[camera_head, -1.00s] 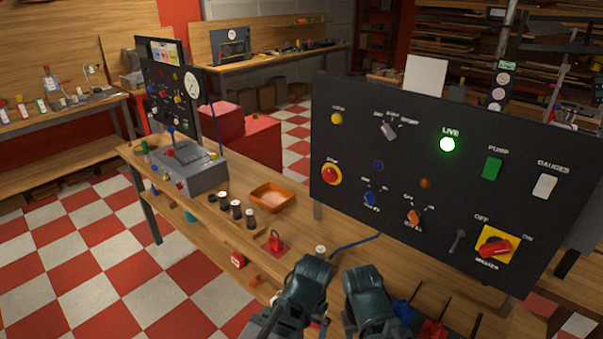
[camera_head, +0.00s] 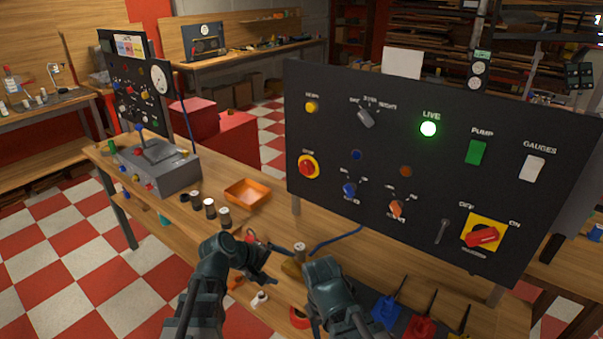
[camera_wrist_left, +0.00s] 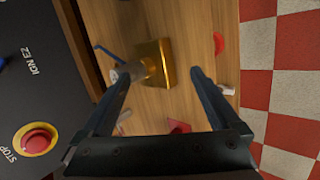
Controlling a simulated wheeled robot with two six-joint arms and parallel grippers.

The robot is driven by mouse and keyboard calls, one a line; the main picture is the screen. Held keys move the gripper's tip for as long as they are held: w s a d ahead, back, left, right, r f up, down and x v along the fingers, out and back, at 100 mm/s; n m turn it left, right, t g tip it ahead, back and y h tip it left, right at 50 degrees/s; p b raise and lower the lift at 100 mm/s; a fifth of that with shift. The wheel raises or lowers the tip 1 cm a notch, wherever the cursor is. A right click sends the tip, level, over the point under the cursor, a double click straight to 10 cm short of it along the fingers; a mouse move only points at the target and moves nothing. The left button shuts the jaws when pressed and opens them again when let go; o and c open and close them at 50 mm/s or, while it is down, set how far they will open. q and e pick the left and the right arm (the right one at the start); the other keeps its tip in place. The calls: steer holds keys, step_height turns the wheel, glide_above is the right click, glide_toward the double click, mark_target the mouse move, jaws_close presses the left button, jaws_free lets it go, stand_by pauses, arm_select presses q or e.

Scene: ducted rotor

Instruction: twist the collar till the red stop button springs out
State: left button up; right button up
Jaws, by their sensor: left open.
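The red stop button (camera_head: 308,167) sits in a yellow collar at the left side of the black panel (camera_head: 390,95). In the left wrist view the button (camera_wrist_left: 38,141) and its yellow ring are at the lower left, apart from the fingers. I cannot tell whether the button is pressed in or out. My left gripper (camera_head: 266,267) is over the bench, below and left of the stop button. In the left wrist view its fingers (camera_wrist_left: 155,72) are spread and touch nothing I can make out. My right arm's end (camera_head: 330,285) is at the bottom middle; its fingertips are hidden.
A brass block with a pale cylinder (camera_wrist_left: 152,63) stands on the bench below the left fingers. An orange tray (camera_head: 247,193), several small jars and a grey control box (camera_head: 158,167) are further left. A blue cable (camera_head: 335,240) lies under the panel.

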arm_select(q)
steer(key=w+d+r+n+t+h, duration=0.2)
steer(key=w+r+n+t+h, duration=0.15)
steer(key=w+r+n, duration=0.45)
steer(key=n+t, duration=0.6)
steer(key=n, duration=0.4)
glide_toward(304, 170)
steer(key=x, duration=0.9)
steer(key=shift+w, duration=0.2)
steer(key=shift+c, duration=0.2)
steer(key=c, duration=1.3)
steer(key=shift+m, duration=0.3)
steer(key=shift+d+m, duration=0.1)
steer(key=shift+m, duration=3.1)
steer(key=shift+s, duration=0.1)
